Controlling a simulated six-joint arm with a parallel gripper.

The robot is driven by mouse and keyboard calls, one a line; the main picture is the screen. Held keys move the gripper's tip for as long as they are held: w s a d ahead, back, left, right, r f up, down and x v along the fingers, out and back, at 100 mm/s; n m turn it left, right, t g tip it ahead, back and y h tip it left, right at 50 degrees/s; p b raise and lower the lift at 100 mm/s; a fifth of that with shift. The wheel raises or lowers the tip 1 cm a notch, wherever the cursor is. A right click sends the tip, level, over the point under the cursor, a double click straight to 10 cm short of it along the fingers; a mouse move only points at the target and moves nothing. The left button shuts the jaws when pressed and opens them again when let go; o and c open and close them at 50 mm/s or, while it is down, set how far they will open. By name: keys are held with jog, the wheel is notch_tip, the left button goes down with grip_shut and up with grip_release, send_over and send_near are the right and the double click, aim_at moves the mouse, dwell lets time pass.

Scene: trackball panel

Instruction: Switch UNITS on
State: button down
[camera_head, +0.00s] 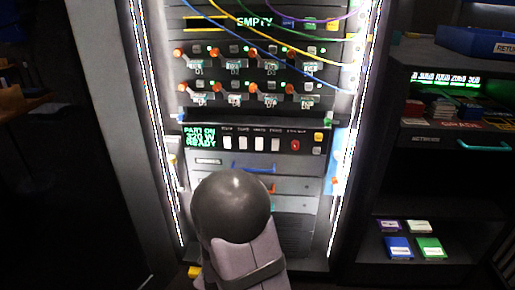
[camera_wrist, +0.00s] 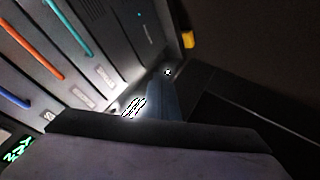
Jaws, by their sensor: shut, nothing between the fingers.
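The control panel (camera_head: 255,141) is in the middle of the rack in the head view. It has a row of pale switches (camera_head: 259,144) under small labels. The labels are too small to tell which is UNITS, and I cannot tell the switches' positions. A green display (camera_head: 200,137) at the panel's left shows lit text ending in "READY". A dark part of my gripper (camera_wrist: 165,140) fills the bottom of the wrist view, shut and holding nothing. My rounded arm link stands below the panel in the head view and hides part of the drawers.
A red button (camera_head: 295,145) is right of the switches. Above are rows of orange-tipped levers (camera_head: 264,90) and hanging cables. Below are drawers with blue, orange and teal handles; the orange handle (camera_wrist: 33,48) shows in the wrist view. Shelves with coloured boxes (camera_head: 398,247) stand right.

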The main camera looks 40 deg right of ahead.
jog(key=d+r+n+t+h+p, duration=0.1)
jog(key=d+r+h+p, duration=0.1)
jog(key=d+r+p, duration=0.2)
jog(key=s+d+r+n+t+h+p, duration=0.1)
jog(key=d+r+p, duration=0.4)
jog(key=r, duration=0.8)
jog(key=s+d+r+n+t+h+p, duration=0.1)
jog(key=d+r+h+p, duration=0.3)
jog(key=r+p, duration=0.4)
jog(key=shift+s+d+r+n+h+p, duration=0.3)
jog(key=shift+d+n+h+p, duration=0.1)
jog(key=shift+n+h+p, duration=0.4)
jog(key=shift+w+d+f+b, duration=0.15)
jog(key=shift+w+b, duration=0.1)
jog(key=shift+b, duration=0.25)
jog(key=b, duration=0.7)
send_near(259, 149)
jog(key=x, duration=0.6)
jog(key=shift+w+d, duration=0.15)
jog(key=shift+w, duration=0.05)
jog(key=shift+f, duration=0.1)
